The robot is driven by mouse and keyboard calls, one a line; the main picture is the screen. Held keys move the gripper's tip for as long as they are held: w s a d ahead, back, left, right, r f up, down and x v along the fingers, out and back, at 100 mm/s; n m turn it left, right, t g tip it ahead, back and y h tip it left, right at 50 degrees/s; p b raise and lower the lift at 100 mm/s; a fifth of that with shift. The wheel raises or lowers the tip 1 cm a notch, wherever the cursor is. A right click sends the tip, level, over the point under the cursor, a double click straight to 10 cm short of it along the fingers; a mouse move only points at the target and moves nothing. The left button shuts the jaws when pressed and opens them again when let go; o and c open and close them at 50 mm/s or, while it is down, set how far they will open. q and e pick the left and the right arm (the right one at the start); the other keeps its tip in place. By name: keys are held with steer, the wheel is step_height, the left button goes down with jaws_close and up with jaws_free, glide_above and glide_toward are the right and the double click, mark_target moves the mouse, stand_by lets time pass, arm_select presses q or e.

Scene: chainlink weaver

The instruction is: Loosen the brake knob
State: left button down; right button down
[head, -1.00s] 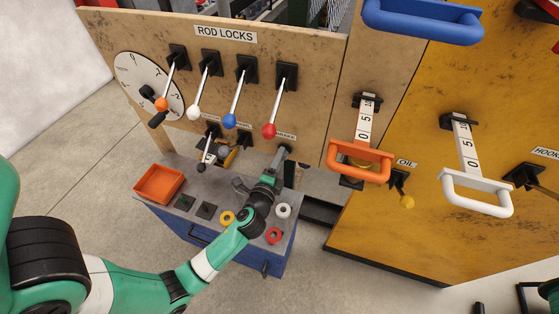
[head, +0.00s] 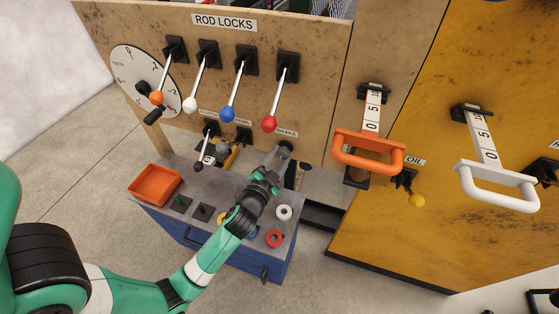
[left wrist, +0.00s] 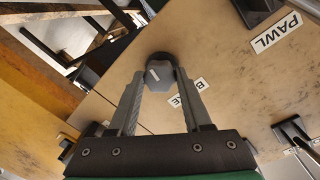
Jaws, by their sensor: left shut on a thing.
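The brake knob (left wrist: 160,72) is a grey faceted knob on a dark round mount on the wooden panel, seen in the left wrist view. The BRAKE label (head: 287,133) is above it in the head view, and one finger partly covers this label in the left wrist view. My left gripper (left wrist: 161,84) is shut on the knob, with one finger on each side of it. In the head view my left gripper (head: 280,157) reaches to the panel just under the label and hides most of the knob. My right gripper is in neither current view.
Rod-lock levers with orange, white, blue and red (head: 269,124) balls hang above. A grey bench (head: 225,193) below holds an orange tray (head: 155,184) and several coloured rings. The PAWL label (left wrist: 277,33) is nearby. An orange handle (head: 368,152) juts out to the right.

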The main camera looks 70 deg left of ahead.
arm_select(q)
steer(key=n+b, duration=0.2)
steer(key=n, duration=0.1)
steer(key=n+b, duration=0.1)
steer(key=n, duration=0.1)
steer(key=shift+f, duration=0.35)
steer(key=shift+r+n+t+b, duration=0.1)
steer(key=shift+n+t+b, duration=0.3)
steer(key=shift+n+b, duration=0.6)
steer(key=shift+n, duration=0.3)
steer(key=shift+c, duration=1.8)
jaws_free()
steer(key=shift+r, duration=0.15)
steer(key=v, duration=1.1)
steer(key=shift+s+d+p, duration=0.2)
steer(key=shift+d+p, duration=0.05)
steer(key=shift+p, duration=0.1)
